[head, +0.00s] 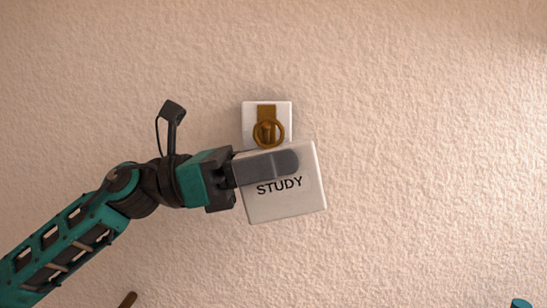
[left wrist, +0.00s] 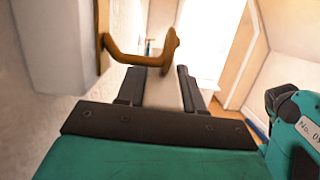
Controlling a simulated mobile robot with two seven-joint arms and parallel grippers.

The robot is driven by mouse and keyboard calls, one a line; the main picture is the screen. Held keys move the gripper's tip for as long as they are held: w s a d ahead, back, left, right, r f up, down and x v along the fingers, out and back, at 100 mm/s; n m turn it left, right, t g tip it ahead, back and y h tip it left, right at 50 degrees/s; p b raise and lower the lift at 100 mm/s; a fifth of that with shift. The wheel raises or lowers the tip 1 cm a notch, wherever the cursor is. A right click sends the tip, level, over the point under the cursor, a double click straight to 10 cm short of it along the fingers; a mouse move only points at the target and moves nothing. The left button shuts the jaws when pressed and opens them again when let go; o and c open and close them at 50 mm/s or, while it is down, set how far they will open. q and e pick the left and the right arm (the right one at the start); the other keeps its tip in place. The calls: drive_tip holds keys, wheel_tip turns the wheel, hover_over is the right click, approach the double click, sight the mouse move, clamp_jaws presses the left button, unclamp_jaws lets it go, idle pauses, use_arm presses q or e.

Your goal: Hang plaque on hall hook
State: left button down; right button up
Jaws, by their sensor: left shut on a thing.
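The white square plaque (head: 285,208), lettered STUDY, is slightly tilted in front of the wall. My left gripper (head: 290,163) is shut on its upper part, one finger lying across its face. In the left wrist view the pale plaque (left wrist: 163,92) sits between the fingers (left wrist: 160,88). The brass hook (head: 267,112) is on a white backplate (head: 284,107) directly above the plaque. A round brass part shows at the plaque's top edge; I cannot tell whether the plaque is on the hook. In the wrist view the hook (left wrist: 132,56) juts out beyond the fingers.
The textured wall (head: 420,150) is bare around the plaque. A brown stick-like thing (head: 127,300) shows at the bottom left edge. The left wrist view shows a bright opening (left wrist: 208,40) with a wooden frame (left wrist: 240,60) at the back.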

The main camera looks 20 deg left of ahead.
use_arm(q)
drive_tip(key=shift+w+a+f+n+t, duration=0.2)
drive_tip(key=shift+w+f+n+t, duration=0.1)
drive_tip(key=shift+w+f, duration=0.4)
drive_tip(key=c, duration=1.1)
unclamp_jaws()
drive_tip(key=shift+c, duration=0.2)
drive_tip(key=shift+o, duration=0.7)
drive_tip(key=shift+w+a+f, duration=0.15)
drive_tip(key=shift+w+f, duration=0.1)
drive_tip(key=shift+w, duration=0.15)
drive_tip(key=shift+o, duration=0.8)
drive_tip(key=shift+w+a+f, duration=0.1)
drive_tip(key=shift+w, duration=0.15)
drive_tip(key=shift+o, duration=1)
drive_tip(key=shift+s+r, duration=0.3)
drive_tip(key=shift+s, duration=0.05)
use_arm(e)
drive_tip(key=shift+w+a+f, duration=0.1)
drive_tip(key=shift+w, duration=0.2)
use_arm(q)
drive_tip(key=shift+r, duration=0.1)
